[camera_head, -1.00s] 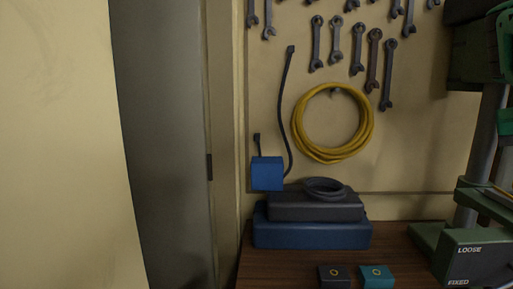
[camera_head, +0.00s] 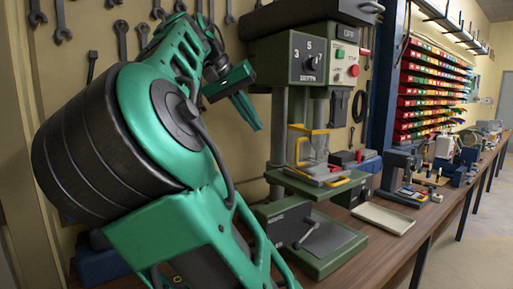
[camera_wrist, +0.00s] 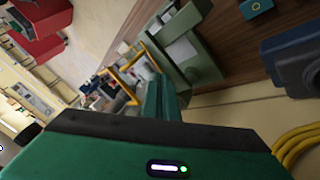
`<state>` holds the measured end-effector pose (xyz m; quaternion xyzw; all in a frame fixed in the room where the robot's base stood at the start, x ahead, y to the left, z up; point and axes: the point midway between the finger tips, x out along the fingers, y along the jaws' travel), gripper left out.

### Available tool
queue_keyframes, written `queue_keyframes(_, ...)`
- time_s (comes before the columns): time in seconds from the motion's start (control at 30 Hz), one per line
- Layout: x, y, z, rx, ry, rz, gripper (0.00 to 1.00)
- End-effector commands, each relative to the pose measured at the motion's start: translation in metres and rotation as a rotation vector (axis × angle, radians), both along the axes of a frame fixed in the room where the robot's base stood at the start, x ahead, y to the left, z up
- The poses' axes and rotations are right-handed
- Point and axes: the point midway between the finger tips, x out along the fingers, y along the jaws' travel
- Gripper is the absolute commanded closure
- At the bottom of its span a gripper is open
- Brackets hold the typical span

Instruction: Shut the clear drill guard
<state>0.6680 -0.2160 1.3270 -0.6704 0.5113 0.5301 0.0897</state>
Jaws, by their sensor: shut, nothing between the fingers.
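The drill press (camera_head: 309,58) is green and stands on the bench in the middle of the head view. Its clear guard (camera_head: 316,147), with a yellow frame, is around the drill area above the work table; I cannot tell how far it is swung. The yellow frame also shows in the wrist view (camera_wrist: 129,75). My green gripper (camera_head: 257,126) is shut and empty, left of the press and apart from the guard. Its closed fingers also show in the wrist view (camera_wrist: 160,98), pointing toward the press side.
A shallow tray (camera_head: 384,217) lies on the bench right of the press. A small machine (camera_head: 402,172) and several tools stand farther right. Colored bins (camera_head: 436,88) line the wall. Wrenches hang behind my arm. A coiled yellow hose (camera_wrist: 297,146) shows in the wrist view.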

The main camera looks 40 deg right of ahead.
Motion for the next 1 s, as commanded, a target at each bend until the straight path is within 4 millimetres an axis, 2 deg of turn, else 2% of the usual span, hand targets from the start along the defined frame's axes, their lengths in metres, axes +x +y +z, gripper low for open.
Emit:
queue_keyframes(0.27, -0.002, -0.017, -0.024, 0.002, 0.004, -0.004, 1.00)
queue_keyframes(0.67, -0.009, -0.061, -0.083, 0.002, 0.003, -0.005, 1.00)
queue_keyframes(0.8, -0.025, -0.075, -0.081, 0.001, 0.001, -0.006, 1.00)
queue_keyframes(1.0, -0.036, -0.085, -0.081, -0.001, 0.001, -0.005, 1.00)
